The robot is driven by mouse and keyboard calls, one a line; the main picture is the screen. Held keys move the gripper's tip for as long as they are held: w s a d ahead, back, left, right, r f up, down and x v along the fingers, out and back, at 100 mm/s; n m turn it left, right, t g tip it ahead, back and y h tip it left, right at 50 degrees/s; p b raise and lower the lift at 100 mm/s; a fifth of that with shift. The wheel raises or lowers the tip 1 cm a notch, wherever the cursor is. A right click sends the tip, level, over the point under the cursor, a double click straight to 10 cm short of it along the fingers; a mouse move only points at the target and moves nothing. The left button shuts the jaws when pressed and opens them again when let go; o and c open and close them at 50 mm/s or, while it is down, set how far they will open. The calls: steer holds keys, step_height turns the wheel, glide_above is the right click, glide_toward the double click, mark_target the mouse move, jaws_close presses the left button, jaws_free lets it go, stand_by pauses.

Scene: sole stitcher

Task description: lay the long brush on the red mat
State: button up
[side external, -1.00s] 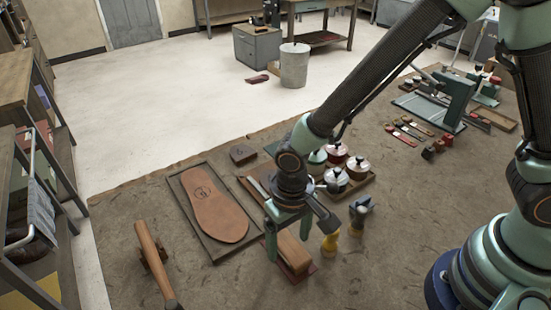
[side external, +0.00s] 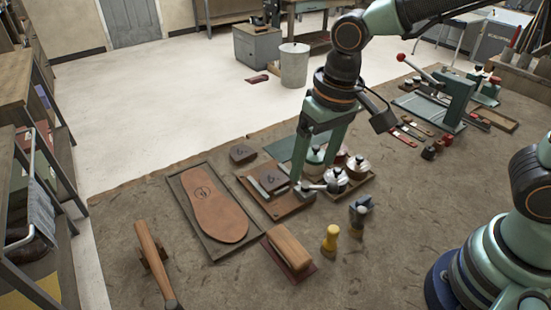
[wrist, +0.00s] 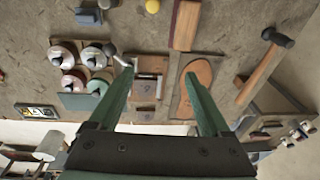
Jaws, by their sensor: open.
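The long brush (side external: 289,246), with a wooden back, lies on the red mat (side external: 305,273), whose edges show around it at the front of the worktop. In the wrist view the brush (wrist: 187,24) is at the top edge, partly cut off. My gripper (side external: 314,172) is open and empty, raised behind and apart from the brush, in front of the tins. In the wrist view both fingers of my gripper (wrist: 160,74) stand wide apart with nothing held between them.
A leather sole (side external: 217,208) lies in a tray left of the brush, with a hammer (side external: 155,262) farther left. A yellow-handled tool (side external: 330,238) and a blue-grey tool (side external: 360,212) stand to the right. Tins (side external: 358,165) sit behind.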

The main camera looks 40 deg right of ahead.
steer(key=s+d+r+t, duration=0.1)
steer(key=d+r+t, duration=0.1)
steer(key=d, duration=0.5)
steer(key=s+d+r+t, duration=0.1)
steer(key=d+r+t, duration=0.1)
steer(key=d+r, duration=0.3)
steer(key=shift+d+h, duration=0.4)
steer(key=shift+d, duration=1.1)
